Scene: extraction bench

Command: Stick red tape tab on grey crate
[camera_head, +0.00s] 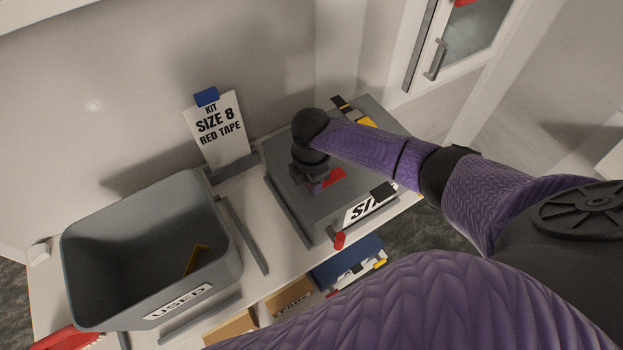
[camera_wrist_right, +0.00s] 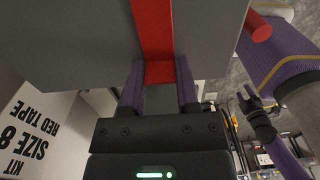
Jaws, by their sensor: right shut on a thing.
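The grey crate (camera_head: 285,205) sits on the bench, its flat grey top up and a partly covered "SI…" label (camera_head: 365,207) on its front. My right gripper (camera_head: 316,188) is over that top, pointing down, and shut on the red tape tab (camera_head: 333,178). In the right wrist view the tab (camera_wrist_right: 155,35) runs from between the fingers (camera_wrist_right: 158,92) along a grey surface. I cannot tell whether its whole length touches. My left gripper (camera_wrist_right: 255,100) appears small at the right of the right wrist view, fingers apart and empty.
A grey bin (camera_head: 85,262) marked "USED" stands at the left with a yellow piece inside. A "KIT SIZE 8 RED TAPE" card (camera_head: 221,140) stands behind. A red cylinder (camera_head: 339,240) is at the crate's front edge. A shelf below holds boxes.

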